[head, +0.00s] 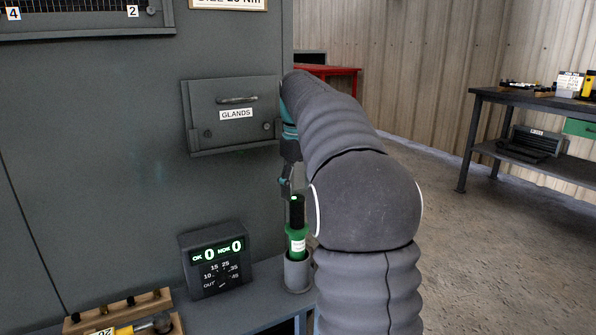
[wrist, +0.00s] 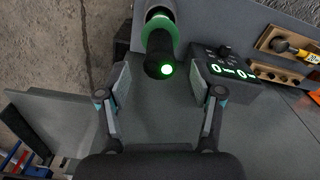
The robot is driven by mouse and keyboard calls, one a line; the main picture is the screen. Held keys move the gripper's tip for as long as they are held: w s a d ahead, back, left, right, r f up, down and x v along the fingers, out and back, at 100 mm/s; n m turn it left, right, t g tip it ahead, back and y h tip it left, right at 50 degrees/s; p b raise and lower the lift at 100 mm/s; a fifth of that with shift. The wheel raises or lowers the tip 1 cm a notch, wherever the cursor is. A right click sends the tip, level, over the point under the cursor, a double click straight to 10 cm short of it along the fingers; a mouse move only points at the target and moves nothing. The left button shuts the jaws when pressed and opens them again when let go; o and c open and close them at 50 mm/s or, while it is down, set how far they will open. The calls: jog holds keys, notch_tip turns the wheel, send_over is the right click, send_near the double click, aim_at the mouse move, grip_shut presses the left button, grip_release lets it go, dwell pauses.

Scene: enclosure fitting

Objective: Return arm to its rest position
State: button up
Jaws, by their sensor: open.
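My arm reaches forward in the head view and partly hides my gripper (head: 290,180), which is above a green and black tool (head: 297,243). The tool stands upright in a grey cup-shaped holder (head: 298,274) on the bench. In the wrist view my gripper (wrist: 162,95) is open, its two fingers spread wide with nothing gripped. The tool's black end with a lit green spot (wrist: 160,62) shows ahead, toward the gap between the fingertips. I cannot tell the exact distance between them.
A grey cabinet with a "GLANDS" drawer (head: 232,112) stands close to the left of my gripper. A counter display (head: 215,262) and a wooden rack (head: 122,315) are on the bench (head: 252,305). A dark workbench (head: 530,100) is far right; open floor lies between.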

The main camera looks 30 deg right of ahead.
jog(key=shift+r, duration=2.3)
